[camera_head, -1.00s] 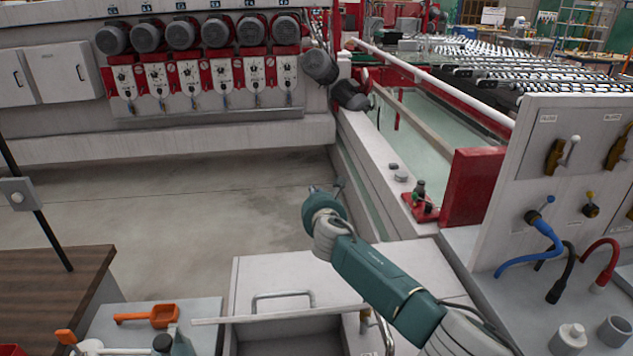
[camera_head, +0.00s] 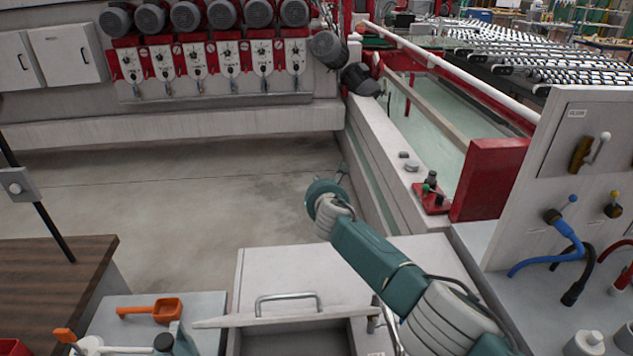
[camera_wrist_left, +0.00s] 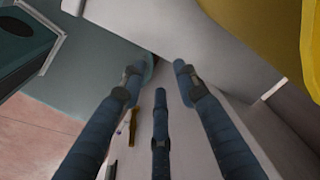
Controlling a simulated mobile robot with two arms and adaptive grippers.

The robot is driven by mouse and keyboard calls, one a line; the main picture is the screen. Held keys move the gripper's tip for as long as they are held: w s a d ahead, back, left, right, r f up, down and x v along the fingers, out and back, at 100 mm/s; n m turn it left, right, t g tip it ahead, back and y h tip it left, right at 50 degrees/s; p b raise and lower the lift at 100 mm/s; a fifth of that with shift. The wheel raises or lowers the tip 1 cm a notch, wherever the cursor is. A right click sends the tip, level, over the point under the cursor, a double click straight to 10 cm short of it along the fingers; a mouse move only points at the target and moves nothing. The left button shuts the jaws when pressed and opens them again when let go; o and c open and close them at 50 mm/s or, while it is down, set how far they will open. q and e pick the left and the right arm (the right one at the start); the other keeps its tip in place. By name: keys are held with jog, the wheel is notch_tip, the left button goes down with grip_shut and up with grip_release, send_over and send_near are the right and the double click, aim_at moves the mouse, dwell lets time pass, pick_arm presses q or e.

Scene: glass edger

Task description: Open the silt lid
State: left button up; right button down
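A pale panel (camera_head: 335,262) with a metal bar handle (camera_head: 287,297) is at the bottom middle of the head view, and it looks like the silt lid. A thin pale edge and a grey recess (camera_head: 300,340) lie in front of the handle. I cannot tell whether the panel is raised. My right arm crosses over its right side, with its end (camera_head: 340,180) beyond the panel and apart from the handle; the fingers are not clear. My left gripper (camera_wrist_left: 155,80) shows only in the left wrist view, its dark blue fingers spread with nothing between them, near a pale surface.
A red block (camera_head: 488,180) and a hose panel (camera_head: 570,150) stand to the right. An orange scoop (camera_head: 160,309) lies on a grey top at lower left, beside a wooden table (camera_head: 50,275). Open floor (camera_head: 200,195) lies beyond the panel. A yellow shape (camera_wrist_left: 270,35) is close in the left wrist view.

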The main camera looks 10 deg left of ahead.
pick_arm(q)
jog(key=shift+s+d+f, duration=0.15)
jog(key=shift+s+d, duration=0.75)
jog(key=shift+d, duration=0.05)
